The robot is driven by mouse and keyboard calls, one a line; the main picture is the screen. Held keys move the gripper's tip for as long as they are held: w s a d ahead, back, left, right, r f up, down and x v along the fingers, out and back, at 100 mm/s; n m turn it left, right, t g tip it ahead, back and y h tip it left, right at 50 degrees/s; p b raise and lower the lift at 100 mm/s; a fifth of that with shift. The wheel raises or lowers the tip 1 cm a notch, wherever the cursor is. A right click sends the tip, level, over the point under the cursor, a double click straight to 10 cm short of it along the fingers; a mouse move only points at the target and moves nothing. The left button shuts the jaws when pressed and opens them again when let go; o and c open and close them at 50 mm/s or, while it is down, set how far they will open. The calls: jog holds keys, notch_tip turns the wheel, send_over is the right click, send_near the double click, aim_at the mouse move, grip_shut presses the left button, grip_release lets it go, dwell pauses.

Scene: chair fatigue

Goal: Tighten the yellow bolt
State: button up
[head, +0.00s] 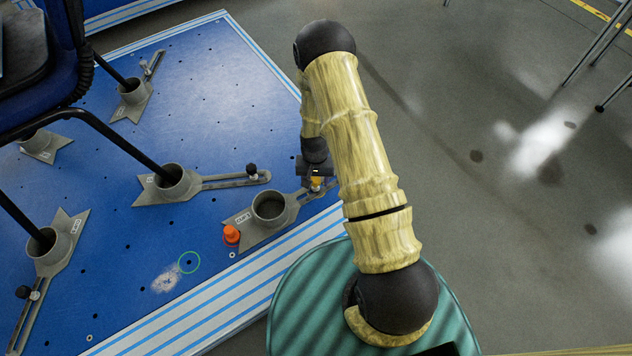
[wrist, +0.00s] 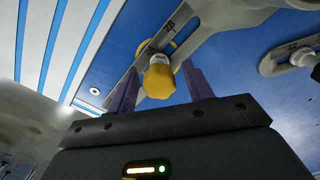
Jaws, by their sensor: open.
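The yellow bolt (wrist: 158,80) stands in the slot of a grey metal bracket (wrist: 138,82) in the wrist view. My gripper (wrist: 158,88) is open, with one purple-grey finger on each side of the bolt and a visible gap to each. In the head view the yellow bolt (head: 316,183) is a small patch just below my gripper (head: 317,170), partly hidden by the gripper and arm. The bracket there has a round empty cup (head: 268,207) at its left end. How deep the fingers reach along the bolt is hard to tell.
An orange knob (head: 231,234) stands beside the cup on the blue platform (head: 215,110). A green circle (head: 189,262) marks a hole near it. Chair legs (head: 120,135) stand in other bracket cups at left. Grey floor (head: 480,200) is open at right.

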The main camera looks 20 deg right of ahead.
jog(key=n+p, duration=0.1)
jog(key=n, duration=0.2)
jog(key=shift+r, duration=0.1)
jog(key=shift+n+p, duration=0.3)
jog(key=shift+n, duration=0.1)
jog(key=shift+c, duration=0.2)
jog(key=c, duration=0.9)
jog(key=shift+m+p, duration=0.5)
jog(key=shift+m, duration=1.5)
jog(key=shift+p, duration=0.3)
